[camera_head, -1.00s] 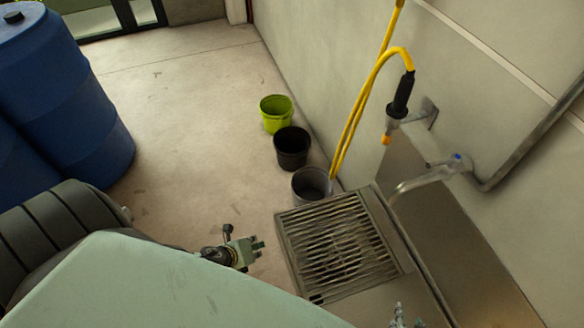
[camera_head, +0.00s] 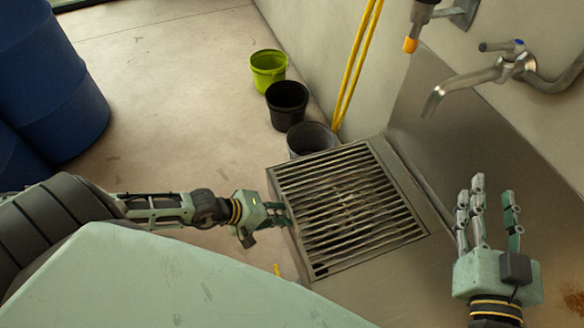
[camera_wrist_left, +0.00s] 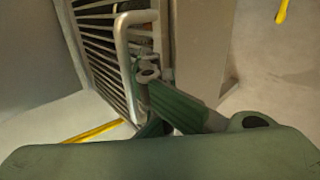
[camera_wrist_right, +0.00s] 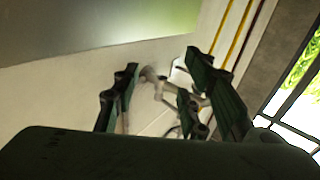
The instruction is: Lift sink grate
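The sink grate (camera_head: 345,205), a slatted metal panel, lies in the top of the metal sink. In the left wrist view the grate (camera_wrist_left: 98,50) shows at the left with a bent metal handle (camera_wrist_left: 124,62). My left gripper (camera_head: 283,212) is at the grate's left edge in the head view. In the left wrist view its fingers are close to the handle; whether they are closed around it cannot be made out. My right gripper (camera_head: 490,205) is raised over the sink's right side, fingers spread and empty, apart from the grate. Its fingers (camera_wrist_right: 165,95) also show in the right wrist view.
A faucet (camera_head: 475,75) and a sprayer (camera_head: 418,25) reach out from the wall over the sink. A grey bucket (camera_head: 310,138), a black bucket (camera_head: 287,104) and a green bucket (camera_head: 268,68) stand behind the sink. Blue barrels (camera_head: 50,85) stand at the left.

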